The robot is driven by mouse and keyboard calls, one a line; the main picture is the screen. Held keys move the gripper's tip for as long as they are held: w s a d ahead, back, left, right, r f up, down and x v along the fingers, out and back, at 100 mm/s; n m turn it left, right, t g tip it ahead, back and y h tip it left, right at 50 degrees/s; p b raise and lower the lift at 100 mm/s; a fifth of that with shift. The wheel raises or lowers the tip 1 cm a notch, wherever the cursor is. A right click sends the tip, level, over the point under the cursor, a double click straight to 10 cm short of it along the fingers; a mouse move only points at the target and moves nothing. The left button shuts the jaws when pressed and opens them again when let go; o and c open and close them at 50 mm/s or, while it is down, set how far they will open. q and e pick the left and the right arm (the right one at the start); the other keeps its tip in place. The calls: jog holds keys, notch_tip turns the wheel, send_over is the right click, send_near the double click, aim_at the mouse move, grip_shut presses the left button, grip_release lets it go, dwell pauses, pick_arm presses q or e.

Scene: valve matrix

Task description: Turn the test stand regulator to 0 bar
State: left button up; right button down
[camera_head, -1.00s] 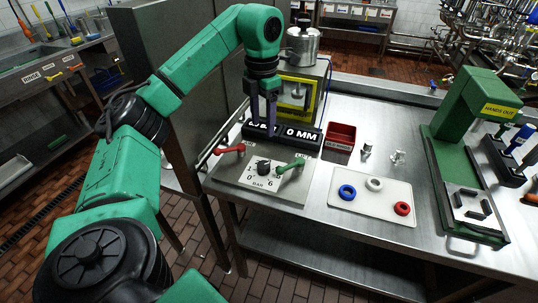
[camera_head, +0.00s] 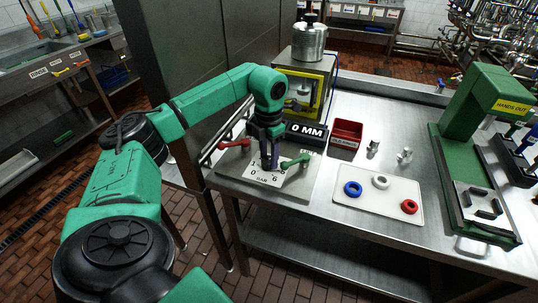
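The test stand regulator is a dark knob on a white dial plate (camera_head: 265,180) marked with numbers and BAR, on the front of the test stand. My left gripper (camera_head: 269,166) points down right at the knob, with its dark fingers in front of it. The knob and its pointer are largely hidden by the fingers, so its setting cannot be read. I cannot tell whether the fingers touch or grip it. A red lever (camera_head: 234,144) is left of the dial and a green lever (camera_head: 296,161) is close to its right. My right gripper is not in view.
A red bin (camera_head: 346,137) and a white tray (camera_head: 377,206) with blue, white and red rings lie to the right. A green press (camera_head: 468,115) stands farther right.

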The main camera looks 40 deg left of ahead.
pick_arm(q)
grip_shut()
jog(key=shift+n, duration=0.3)
